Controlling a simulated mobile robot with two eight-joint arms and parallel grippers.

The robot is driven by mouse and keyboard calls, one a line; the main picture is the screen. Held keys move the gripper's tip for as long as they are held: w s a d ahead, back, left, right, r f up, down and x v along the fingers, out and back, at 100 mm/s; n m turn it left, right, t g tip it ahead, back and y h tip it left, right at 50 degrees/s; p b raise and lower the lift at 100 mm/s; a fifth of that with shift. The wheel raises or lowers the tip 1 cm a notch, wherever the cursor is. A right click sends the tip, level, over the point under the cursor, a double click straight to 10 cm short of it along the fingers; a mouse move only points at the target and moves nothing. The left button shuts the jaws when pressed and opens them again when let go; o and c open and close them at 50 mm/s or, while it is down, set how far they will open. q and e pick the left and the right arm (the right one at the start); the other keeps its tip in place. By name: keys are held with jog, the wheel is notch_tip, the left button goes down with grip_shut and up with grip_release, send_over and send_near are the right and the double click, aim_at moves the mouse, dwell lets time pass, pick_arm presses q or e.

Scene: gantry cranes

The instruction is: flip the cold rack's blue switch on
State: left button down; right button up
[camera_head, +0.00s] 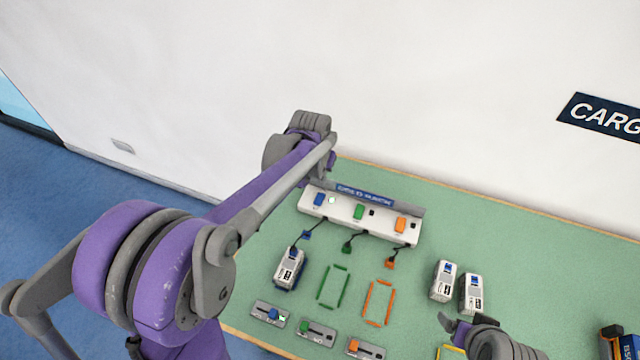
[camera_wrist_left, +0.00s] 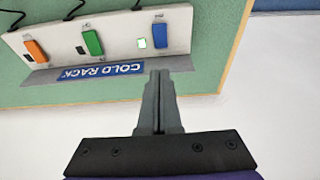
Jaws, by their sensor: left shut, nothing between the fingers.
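The cold rack is a white strip (camera_head: 340,216) on the green table, with a blue sign reading COLD RACK (camera_wrist_left: 100,71) in the left wrist view. Its blue switch (camera_head: 318,199) is at the left end in the head view and also shows in the left wrist view (camera_wrist_left: 162,36). A small square beside it (camera_wrist_left: 142,43) glows pale green. My left gripper (camera_wrist_left: 161,73) is shut and empty, just off the rack's sign side near the blue switch. My left arm hides its fingers in the head view. My right gripper (camera_head: 456,328) shows only partly at lower right.
The rack's green (camera_wrist_left: 93,43) and orange (camera_wrist_left: 36,51) switches have dark squares beside them. A white container (camera_head: 289,268) stands in front, near green (camera_head: 333,286) and orange (camera_head: 378,302) outlines. Two more containers (camera_head: 443,281) stand right. The wall (camera_head: 440,90) rises behind.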

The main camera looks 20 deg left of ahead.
pick_arm(q)
notch_tip(320, 180, up, 6)
jog(key=shift+s+r, duration=0.2)
jog(key=shift+s, duration=0.1)
jog(key=shift+d, duration=0.1)
dwell(0.3)
